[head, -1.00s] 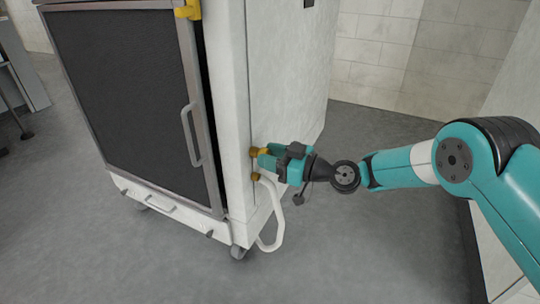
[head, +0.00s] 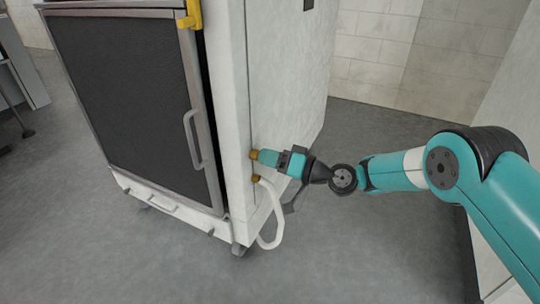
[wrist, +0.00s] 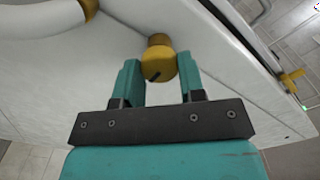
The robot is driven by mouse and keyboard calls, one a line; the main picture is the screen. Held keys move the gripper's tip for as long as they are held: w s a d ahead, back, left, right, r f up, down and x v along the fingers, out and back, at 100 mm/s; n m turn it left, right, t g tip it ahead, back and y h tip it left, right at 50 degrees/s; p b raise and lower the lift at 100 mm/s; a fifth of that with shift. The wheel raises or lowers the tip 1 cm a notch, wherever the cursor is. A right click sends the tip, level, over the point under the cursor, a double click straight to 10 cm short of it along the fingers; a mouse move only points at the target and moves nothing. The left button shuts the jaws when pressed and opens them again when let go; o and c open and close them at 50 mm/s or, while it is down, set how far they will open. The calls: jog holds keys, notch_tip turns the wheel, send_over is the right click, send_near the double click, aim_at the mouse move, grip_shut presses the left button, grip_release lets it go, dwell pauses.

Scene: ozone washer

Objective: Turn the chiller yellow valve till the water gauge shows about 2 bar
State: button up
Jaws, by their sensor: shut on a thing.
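The chiller (head: 235,120) is a tall white cabinet with a dark front grille. The yellow valve (head: 253,154) sticks out low on its right side wall. In the wrist view the valve (wrist: 158,66) is a round yellow knob with a dark mark on its face, between the two teal fingers. My gripper (head: 264,157) is shut on the valve, reaching in from the right. In the wrist view the fingers (wrist: 160,76) stand on either side of the knob. No water gauge shows in either view.
A white hose (head: 278,215) loops from a brass fitting (head: 257,178) just below the valve; it also shows in the wrist view (wrist: 40,18). A yellow handle (head: 192,15) sits high at the front corner. Grey floor (head: 360,240) is clear around the cabinet.

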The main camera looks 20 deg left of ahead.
jog(key=shift+f+m+p, duration=0.15)
jog(key=shift+m+p, duration=0.65)
jog(key=shift+m, duration=3.5)
jog(key=shift+w, duration=0.1)
jog(key=o, duration=0.8)
jog(key=shift+d, duration=0.1)
jog(key=shift+c, duration=0.2)
jog(key=shift+o, duration=0.9)
